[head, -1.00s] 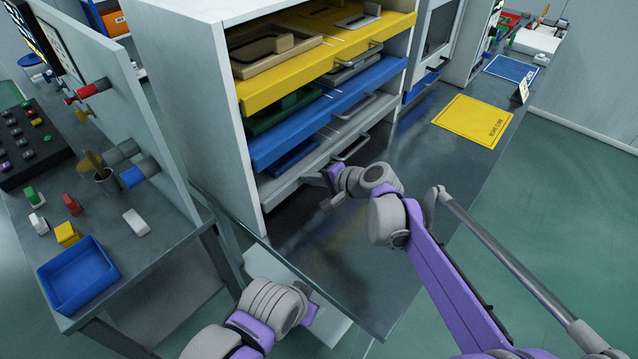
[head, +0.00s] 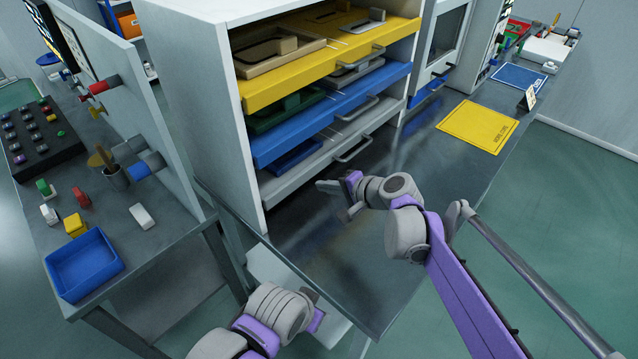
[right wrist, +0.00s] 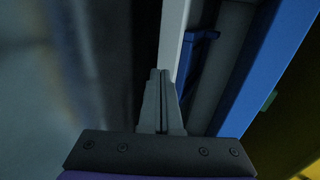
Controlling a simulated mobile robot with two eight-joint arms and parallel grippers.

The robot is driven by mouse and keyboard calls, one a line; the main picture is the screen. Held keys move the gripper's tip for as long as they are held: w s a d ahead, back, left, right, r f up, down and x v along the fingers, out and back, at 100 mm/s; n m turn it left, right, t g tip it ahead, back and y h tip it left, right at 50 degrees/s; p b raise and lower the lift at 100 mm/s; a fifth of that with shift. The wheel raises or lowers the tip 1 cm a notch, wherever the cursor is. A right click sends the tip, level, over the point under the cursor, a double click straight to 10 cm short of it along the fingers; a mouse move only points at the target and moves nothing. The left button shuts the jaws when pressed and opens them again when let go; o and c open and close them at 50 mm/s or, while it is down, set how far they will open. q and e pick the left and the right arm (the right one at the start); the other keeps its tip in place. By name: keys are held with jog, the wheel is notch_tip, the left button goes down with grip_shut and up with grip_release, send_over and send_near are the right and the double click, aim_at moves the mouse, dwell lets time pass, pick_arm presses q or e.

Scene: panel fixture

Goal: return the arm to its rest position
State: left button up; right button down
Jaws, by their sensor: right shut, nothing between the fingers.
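My right arm (head: 405,232) reaches in from the lower right over the dark bench top. Its gripper (head: 328,187) is in front of the cabinet, just below the grey lowest drawer and apart from its handle. In the right wrist view the two fingers (right wrist: 160,88) are together with nothing between them. My left arm (head: 272,312) is at the bottom centre of the head view, by the bench's front corner. Its fingers cannot be made out.
The cabinet (head: 190,85) holds a yellow drawer (head: 290,88), a blue drawer (head: 300,135) and a grey drawer (head: 290,185). A yellow mat (head: 478,127) lies to the right. A side table with a blue bin (head: 83,265) stands left. The bench middle is clear.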

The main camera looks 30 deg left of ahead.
jog(key=s+d+r+n+t+h+p, duration=0.1)
jog(key=s+d+r+h+p, duration=0.3)
jog(key=d, duration=1.1)
jog(key=s+d+f+t+h+b, duration=0.15)
jog(key=s+d, duration=0.45)
jog(key=d, duration=0.8)
jog(key=s+d+f+h+p, duration=0.1)
jog(key=s+d+f+h, duration=0.1)
jog(key=s+d, duration=0.4)
jog(key=s+d+f+n+h+p, duration=0.1)
jog(key=s+d+h, duration=0.3)
jog(key=d, duration=0.7)
jog(key=s+f+p, duration=0.1)
jog(key=s, duration=0.1)
jog(key=shift+s+d+f+t+p, duration=0.25)
jog(key=shift+s+f+t+p, duration=0.05)
jog(key=shift+s+t, duration=0.1)
